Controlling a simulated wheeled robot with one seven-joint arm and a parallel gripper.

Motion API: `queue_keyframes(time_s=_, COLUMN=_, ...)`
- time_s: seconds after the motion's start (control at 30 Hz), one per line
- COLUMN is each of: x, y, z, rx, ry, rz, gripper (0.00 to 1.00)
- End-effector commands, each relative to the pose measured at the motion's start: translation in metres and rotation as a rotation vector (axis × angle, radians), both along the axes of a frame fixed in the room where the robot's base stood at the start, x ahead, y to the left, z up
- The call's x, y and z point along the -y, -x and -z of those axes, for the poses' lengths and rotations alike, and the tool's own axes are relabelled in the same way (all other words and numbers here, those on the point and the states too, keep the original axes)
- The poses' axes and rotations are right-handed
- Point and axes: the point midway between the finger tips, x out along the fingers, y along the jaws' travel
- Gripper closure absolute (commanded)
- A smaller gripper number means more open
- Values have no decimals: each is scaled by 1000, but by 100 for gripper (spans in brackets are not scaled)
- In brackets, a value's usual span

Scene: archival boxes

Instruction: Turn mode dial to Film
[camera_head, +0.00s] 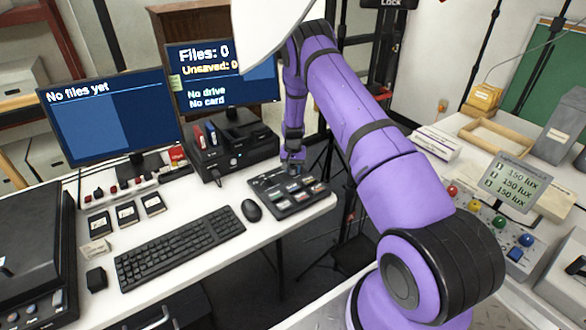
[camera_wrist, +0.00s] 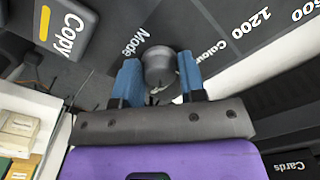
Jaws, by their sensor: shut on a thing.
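The mode dial (camera_wrist: 160,66) is a round dark grey knob beside the word "Mode" in the wrist view. It sits on a dark control panel (camera_wrist: 215,25), which is also on the desk in the head view (camera_head: 268,196). My gripper (camera_wrist: 160,80) has its two blue fingers on either side of the dial, shut on it. In the head view my gripper (camera_head: 292,165) is at the back of the panel, and the arm comes down from above. The dial is hidden there. I cannot read which setting it points to, and no "Film" label is legible.
A "Copy" key (camera_wrist: 62,30) lies at upper left in the wrist view. Near the panel are a mouse (camera_head: 251,210), a keyboard (camera_head: 180,248) and a black drive box (camera_head: 232,150). Two monitors (camera_head: 110,115) stand behind. The desk's right edge is close to the panel.

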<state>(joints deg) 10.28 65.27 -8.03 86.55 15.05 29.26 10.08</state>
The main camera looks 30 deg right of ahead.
Motion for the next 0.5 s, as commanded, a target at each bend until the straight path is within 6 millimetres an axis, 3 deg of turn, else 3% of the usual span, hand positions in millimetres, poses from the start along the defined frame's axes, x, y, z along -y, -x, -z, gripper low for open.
queue_keyframes(time_s=0.5, x=0, y=-1, z=0, rx=2, ry=0, rz=235, gripper=86)
